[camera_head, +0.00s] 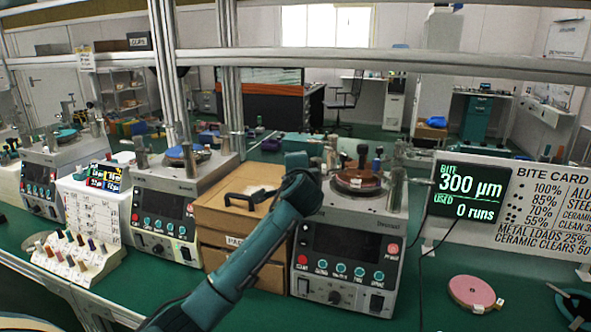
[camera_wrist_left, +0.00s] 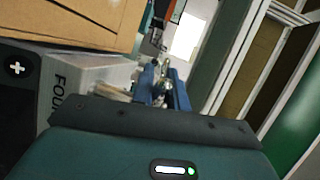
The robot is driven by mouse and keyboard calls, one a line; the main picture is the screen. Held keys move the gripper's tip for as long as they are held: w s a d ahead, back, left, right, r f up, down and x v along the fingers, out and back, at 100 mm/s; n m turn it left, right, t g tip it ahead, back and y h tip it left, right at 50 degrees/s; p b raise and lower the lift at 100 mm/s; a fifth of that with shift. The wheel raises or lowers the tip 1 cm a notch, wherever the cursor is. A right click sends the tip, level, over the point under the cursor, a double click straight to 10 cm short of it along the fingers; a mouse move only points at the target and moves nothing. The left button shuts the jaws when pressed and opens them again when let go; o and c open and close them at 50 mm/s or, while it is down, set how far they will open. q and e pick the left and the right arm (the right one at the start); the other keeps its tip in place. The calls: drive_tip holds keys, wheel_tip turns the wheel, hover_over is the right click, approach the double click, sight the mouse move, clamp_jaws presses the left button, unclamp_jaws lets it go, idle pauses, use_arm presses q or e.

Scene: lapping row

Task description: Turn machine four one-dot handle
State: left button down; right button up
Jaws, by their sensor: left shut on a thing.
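Machine four (camera_head: 345,245) is the grey lapping machine right of the cardboard boxes, with a dark screen and a row of buttons. The start of the word "FOUR" shows on its pale side (camera_wrist_left: 85,80) in the left wrist view. My left arm reaches up to its back left corner. In the left wrist view my left gripper (camera_wrist_left: 163,88) has blue fingers shut on a small metallic handle (camera_wrist_left: 160,75). No dots can be made out on it. My right gripper's fingers do not show.
A brown disc (camera_head: 358,182) and several upright posts stand on machine four's top. Cardboard boxes (camera_head: 235,205) stand close on its left. A display (camera_head: 470,193) reads 300 µm and 0 runs. A tagged pink disc (camera_head: 470,291) lies on the green bench at the right. An aluminium rail crosses above.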

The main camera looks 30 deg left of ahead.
use_arm(q)
drive_tip(key=c, duration=1.4)
unclamp_jaws()
drive_tip(key=b+v, duration=0.1)
drive_tip(key=v, duration=1.2)
